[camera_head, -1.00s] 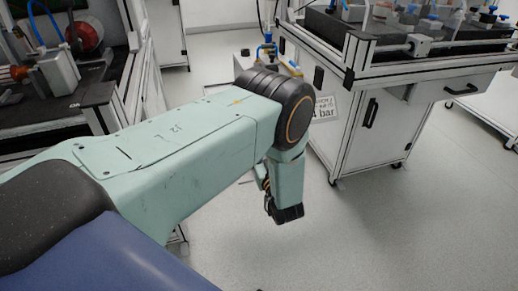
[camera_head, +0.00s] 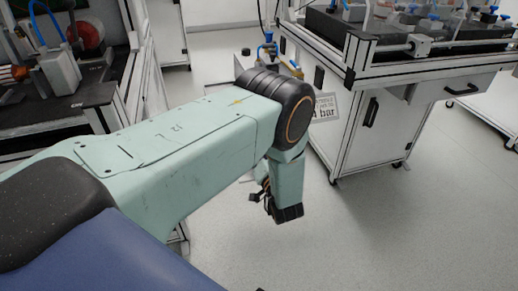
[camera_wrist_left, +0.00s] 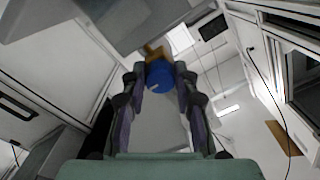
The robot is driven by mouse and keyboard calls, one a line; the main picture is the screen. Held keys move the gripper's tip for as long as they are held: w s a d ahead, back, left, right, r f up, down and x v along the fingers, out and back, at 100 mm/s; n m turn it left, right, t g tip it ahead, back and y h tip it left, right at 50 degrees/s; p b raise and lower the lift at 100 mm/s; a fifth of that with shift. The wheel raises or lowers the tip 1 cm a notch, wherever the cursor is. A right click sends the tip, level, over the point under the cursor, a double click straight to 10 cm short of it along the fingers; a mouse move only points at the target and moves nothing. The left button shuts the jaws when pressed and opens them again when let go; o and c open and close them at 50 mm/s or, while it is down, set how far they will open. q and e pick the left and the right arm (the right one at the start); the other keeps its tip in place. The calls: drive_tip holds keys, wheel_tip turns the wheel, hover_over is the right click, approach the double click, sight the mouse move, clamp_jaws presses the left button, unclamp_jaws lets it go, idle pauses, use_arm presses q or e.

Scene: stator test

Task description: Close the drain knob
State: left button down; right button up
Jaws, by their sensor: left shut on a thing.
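The drain knob (camera_wrist_left: 160,77) is blue and round and sits below a brass fitting (camera_wrist_left: 155,52) in the left wrist view. My left gripper (camera_wrist_left: 160,72) has its two dark fingers on either side of the knob and is shut on it. In the head view my left arm comes in from the left and hides most of the gripper. The knob's exact angle is hard to read. My right gripper is not in view.
A white wheeled test cart (camera_head: 370,120) with a pressure sign (camera_head: 325,107) stands at the right. Blue-and-brass fittings (camera_head: 268,48) show beyond my arm. A dark-topped bench (camera_head: 75,108) stands at the left. The grey floor (camera_head: 400,230) at front right is clear.

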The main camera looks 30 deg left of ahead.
use_arm(q)
drive_tip(key=shift+s+f, duration=0.1)
idle(0.3)
drive_tip(key=c, duration=1)
unclamp_jaws()
drive_tip(key=v, duration=1.2)
